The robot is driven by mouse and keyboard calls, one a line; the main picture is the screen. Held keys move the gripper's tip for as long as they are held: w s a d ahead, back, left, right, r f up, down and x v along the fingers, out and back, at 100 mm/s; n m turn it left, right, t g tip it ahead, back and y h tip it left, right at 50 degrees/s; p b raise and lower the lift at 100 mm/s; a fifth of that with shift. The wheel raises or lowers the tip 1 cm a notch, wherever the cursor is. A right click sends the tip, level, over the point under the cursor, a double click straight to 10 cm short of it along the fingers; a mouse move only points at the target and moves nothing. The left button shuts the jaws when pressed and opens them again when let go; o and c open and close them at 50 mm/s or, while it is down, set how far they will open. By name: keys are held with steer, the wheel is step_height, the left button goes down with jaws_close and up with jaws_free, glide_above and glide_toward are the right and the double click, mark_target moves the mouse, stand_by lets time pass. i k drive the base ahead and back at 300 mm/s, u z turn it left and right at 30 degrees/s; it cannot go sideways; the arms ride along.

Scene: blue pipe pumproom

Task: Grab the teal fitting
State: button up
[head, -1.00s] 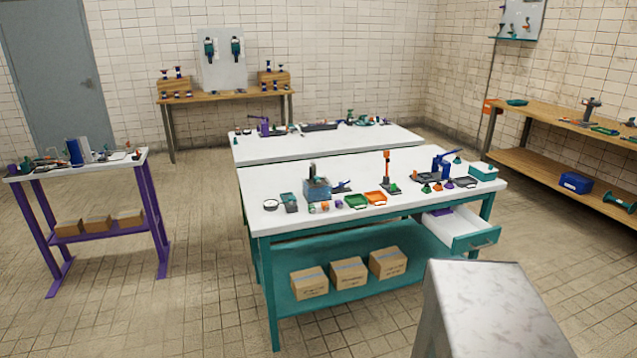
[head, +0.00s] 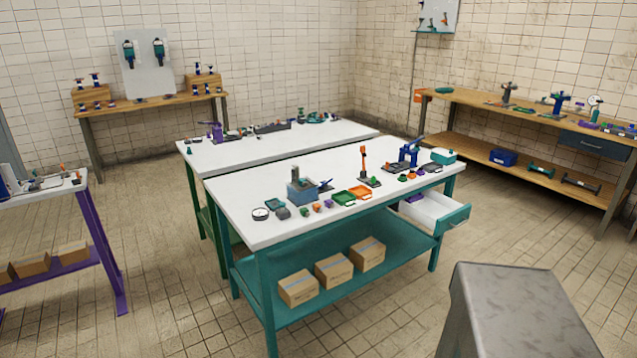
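I cannot tell for certain which thing is the teal fitting, as the small parts are far off. A small green-teal piece (head: 304,211) stands on the white top of the near table (head: 262,186), among orange and purple ones. A teal flanged pipe piece (head: 541,170) lies on the lower shelf of the wooden bench on the right. A teal part (head: 318,116) sits on the white table behind. My gripper is not in view.
A drawer (head: 437,212) stands open at the near table's right end. Boxes (head: 333,271) sit on its lower shelf. A purple-legged table (head: 97,240) is at left, a wooden bench (head: 465,97) at right. Tiled floor is clear between near table and bench.

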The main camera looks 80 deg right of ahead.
mark_target(301, 182)
steer(key=z, duration=0.45)
steer(key=i, duration=0.5)
steer(key=z, duration=0.65)
steer(key=i, duration=0.55)
steer(key=z, duration=0.2)
